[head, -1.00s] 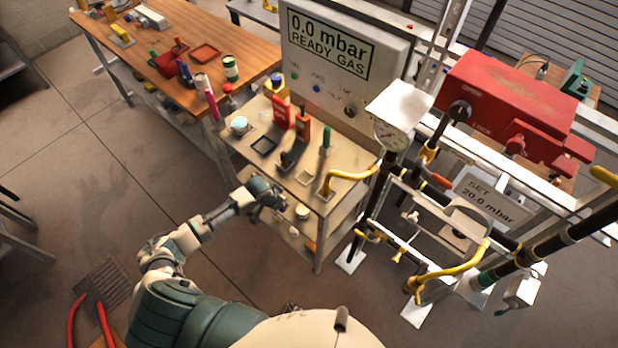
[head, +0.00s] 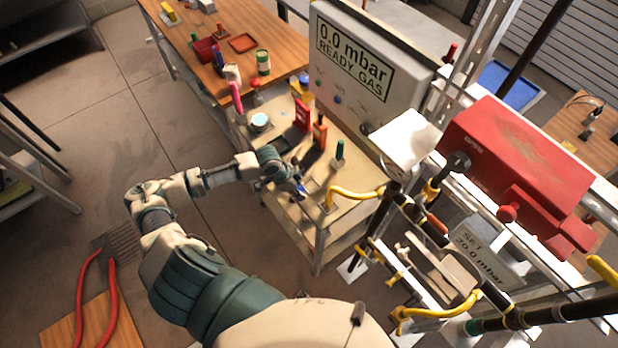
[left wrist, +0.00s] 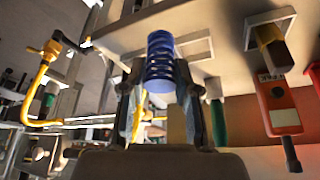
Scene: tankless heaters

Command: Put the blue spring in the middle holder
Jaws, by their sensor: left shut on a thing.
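The blue spring (left wrist: 160,62) stands upright between the fingers of my left gripper (left wrist: 163,88) in the left wrist view. The fingers are shut on it. In the head view my left gripper (head: 296,186) is at the front edge of the small bench, and only a speck of blue shows there. In the left wrist view a pale square holder frame (left wrist: 195,44) is behind the spring, partly hidden by it. Another square holder frame (left wrist: 252,38) is to the right with a dark and brown piece in it. I cannot tell which holder is the middle one. My right gripper is not in view.
An orange-red device (left wrist: 283,105) is to the right in the wrist view. The control panel (head: 357,75) rises behind. A red machine (head: 515,165) is at the right.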

